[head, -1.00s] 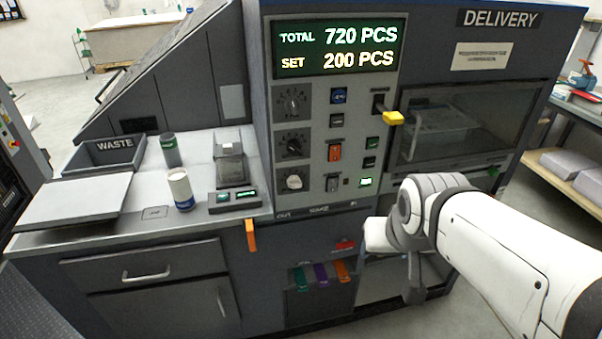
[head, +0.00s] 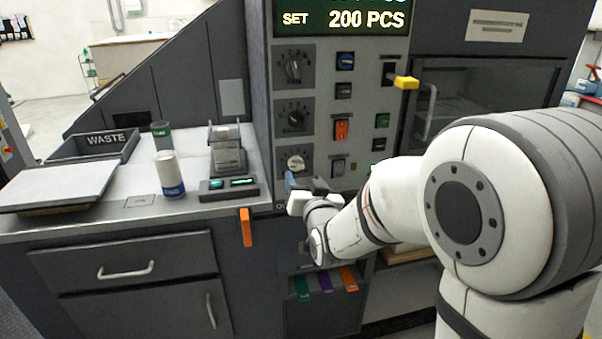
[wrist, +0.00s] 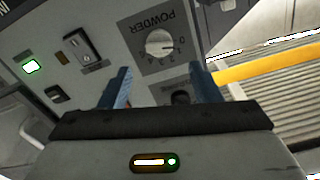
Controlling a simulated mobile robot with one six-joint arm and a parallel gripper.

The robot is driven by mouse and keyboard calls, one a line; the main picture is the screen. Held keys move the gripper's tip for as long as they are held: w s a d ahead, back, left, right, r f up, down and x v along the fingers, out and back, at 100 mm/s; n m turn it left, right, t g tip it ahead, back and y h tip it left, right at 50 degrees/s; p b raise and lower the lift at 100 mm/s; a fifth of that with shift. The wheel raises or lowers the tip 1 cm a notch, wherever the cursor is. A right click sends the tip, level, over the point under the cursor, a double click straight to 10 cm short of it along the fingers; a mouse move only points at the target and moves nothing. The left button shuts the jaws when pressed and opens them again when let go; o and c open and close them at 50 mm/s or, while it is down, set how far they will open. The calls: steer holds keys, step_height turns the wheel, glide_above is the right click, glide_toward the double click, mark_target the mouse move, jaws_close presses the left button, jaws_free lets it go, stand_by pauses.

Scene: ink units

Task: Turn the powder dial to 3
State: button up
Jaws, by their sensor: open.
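The powder dial (head: 295,162) is the lowest of three dials in a column on the dark machine's control panel, with a pale round knob. In the wrist view the powder dial (wrist: 160,43) appears upside down, with "POWDER" and numbers on its dark plate; its exact setting is too small to read surely. My gripper (head: 303,182) is just below the dial in the head view. In the wrist view my gripper (wrist: 160,88) is open, its two blue fingers apart and pointing toward the panel. The knob shows beyond and between the fingertips, apparently untouched.
Two other dials, the fan dial (head: 294,67) and a middle dial (head: 293,118), sit above. Switches such as the orange one (head: 341,130) are to their right. A yellow-tipped lever (head: 406,82) sticks out.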

mark_target(298, 165)
steer(key=p+x, duration=0.1)
steer(key=x, duration=0.5)
steer(key=shift+w, duration=0.4)
steer(key=shift+c, duration=0.5)
steer(key=c, duration=0.9)
